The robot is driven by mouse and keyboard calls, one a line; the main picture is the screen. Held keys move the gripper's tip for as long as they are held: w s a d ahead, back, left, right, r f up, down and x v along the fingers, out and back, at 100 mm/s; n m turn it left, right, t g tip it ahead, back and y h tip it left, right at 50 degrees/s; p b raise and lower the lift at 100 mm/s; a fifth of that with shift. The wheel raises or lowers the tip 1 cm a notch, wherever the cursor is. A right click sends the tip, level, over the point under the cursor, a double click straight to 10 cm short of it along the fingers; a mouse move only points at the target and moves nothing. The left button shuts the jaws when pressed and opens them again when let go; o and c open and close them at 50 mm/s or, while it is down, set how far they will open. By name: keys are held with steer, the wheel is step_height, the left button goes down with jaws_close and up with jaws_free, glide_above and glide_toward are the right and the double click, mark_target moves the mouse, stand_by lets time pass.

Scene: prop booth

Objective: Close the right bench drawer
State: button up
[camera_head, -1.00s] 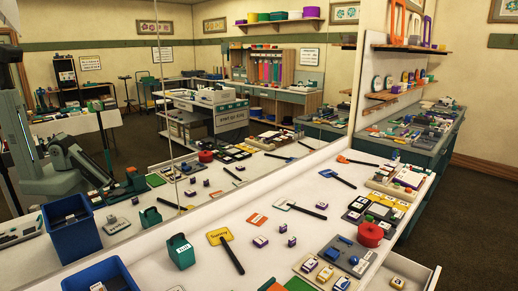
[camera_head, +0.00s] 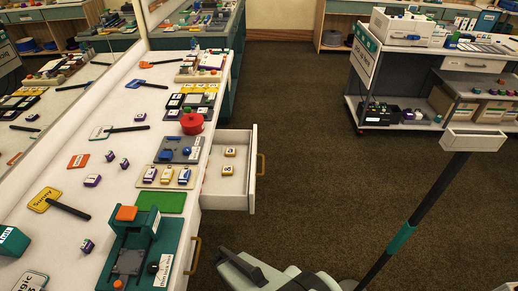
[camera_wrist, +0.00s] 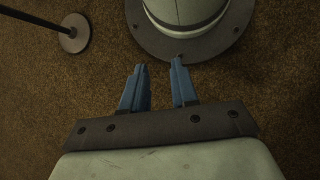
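The right bench drawer (camera_head: 254,190) is pulled out from the long white bench (camera_head: 131,78) in the head view. Its white box stands out over the floor, with its brass-coloured handle (camera_head: 262,165) on the outer face. Two yellow-and-white blocks (camera_head: 228,169) lie inside. My gripper (camera_wrist: 157,63) shows in the wrist view, with two blue fingers apart and nothing between them. It is above the brown floor, and the drawer is not in that view. The head view does not show the fingers, so their distance from the drawer cannot be told.
A second drawer handle (camera_head: 194,256) is on the nearer bench front, below a green fixture (camera_head: 136,250). A tray stand (camera_head: 402,236) rises from the floor at right; its round base (camera_wrist: 74,33) shows in the wrist view. A loaded cart (camera_head: 395,105) stands behind. Carpet between is clear.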

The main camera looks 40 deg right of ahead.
steer(key=shift+m+g+h, duration=0.3)
steer(key=shift+m+h, duration=0.1)
steer(key=shift+m, duration=0.4)
steer(key=d, duration=0.4)
steer(key=w+d+f, duration=0.1)
steer(key=d, duration=0.3)
steer(key=w+d+f, duration=0.1)
steer(key=d, duration=0.4)
jaws_close()
steer(key=s+d+r+m, duration=0.2)
steer(key=s+d+m, duration=0.15)
steer(key=d, duration=1.45)
steer(key=s+d+r+m, duration=0.2)
steer(key=d+m, duration=0.2)
steer(key=d, duration=1.4)
steer(key=w+a+r+n+t+y, duration=0.1)
steer(key=w+a+r+t, duration=0.2)
steer(key=w+r+t, duration=0.85)
steer(key=w+a+r+n+t+y, duration=0.1)
steer(key=w+a+r+t, duration=0.2)
steer(key=w+r, duration=1.75)
steer(key=w+a+f, duration=0.3)
steer(key=w+a, duration=0.1)
steer(key=shift+f, duration=0.2)
